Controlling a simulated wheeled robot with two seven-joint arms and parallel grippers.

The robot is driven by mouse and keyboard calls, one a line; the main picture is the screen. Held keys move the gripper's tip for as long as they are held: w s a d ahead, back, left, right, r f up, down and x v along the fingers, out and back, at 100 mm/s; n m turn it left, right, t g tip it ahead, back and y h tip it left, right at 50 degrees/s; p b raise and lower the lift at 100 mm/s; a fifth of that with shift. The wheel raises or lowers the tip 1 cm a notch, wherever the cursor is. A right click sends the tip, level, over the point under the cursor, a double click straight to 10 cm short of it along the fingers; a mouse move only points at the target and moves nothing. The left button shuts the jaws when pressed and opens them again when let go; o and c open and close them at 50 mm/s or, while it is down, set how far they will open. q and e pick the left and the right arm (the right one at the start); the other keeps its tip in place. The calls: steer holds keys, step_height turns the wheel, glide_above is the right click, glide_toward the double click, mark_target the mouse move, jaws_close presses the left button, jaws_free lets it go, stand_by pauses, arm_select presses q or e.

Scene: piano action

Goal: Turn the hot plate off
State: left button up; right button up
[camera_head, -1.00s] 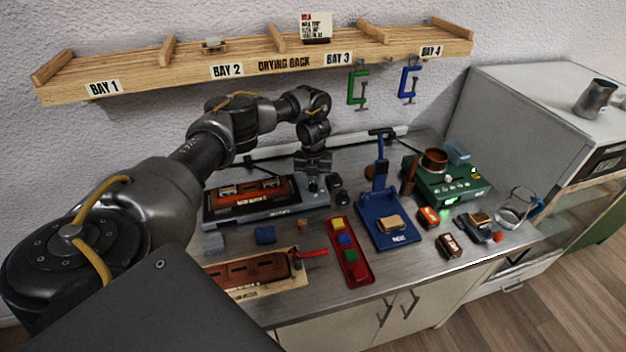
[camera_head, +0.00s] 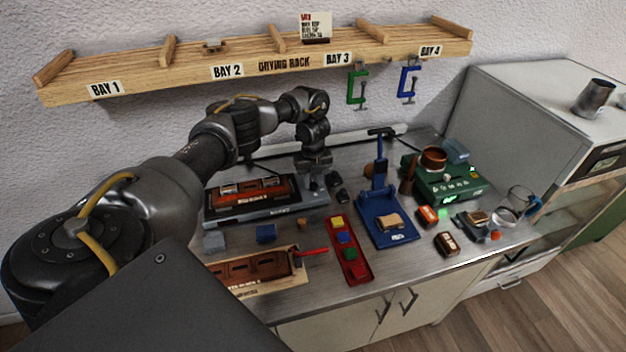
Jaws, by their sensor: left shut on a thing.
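A long grey device (camera_head: 285,218), which looks like the hot plate, lies at the back left of the bench. A dark tray with orange-brown blocks (camera_head: 250,191) sits on it. Its front label is too blurred to read surely. My left gripper (camera_head: 316,177) points down at the right end of this device, shut on a small dark part there, likely its knob. The fingers and wrist mostly hide that part, so its setting cannot be seen. My right gripper is not in view.
A green unit (camera_head: 447,190) with a copper pot (camera_head: 433,158) stands at the right. A blue stand (camera_head: 388,222), a red tray (camera_head: 348,255) and a wooden box (camera_head: 255,271) are in front. The drying rack (camera_head: 260,62) hangs above my arm.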

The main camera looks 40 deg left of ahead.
mark_target(313, 182)
arm_select(q)
steer(key=shift+w+r, duration=0.1)
steer(key=o, duration=1)
steer(key=shift+r+b, duration=0.2)
steer(key=shift+b, duration=0.1)
step_height(313, 182, up, 3)
steer(key=shift+a, duration=0.1)
steer(key=s+d+r, duration=0.5)
steer(key=s+r, duration=0.1)
steer(key=s, duration=0.1)
steer(key=s+d+r, duration=0.3)
steer(key=s, duration=0.1)
steer(key=shift+s+d+r+p, duration=0.1)
steer(key=shift+d+r+p, duration=0.1)
steer(key=shift+d+p, duration=0.15)
steer(key=shift+a, duration=0.1)
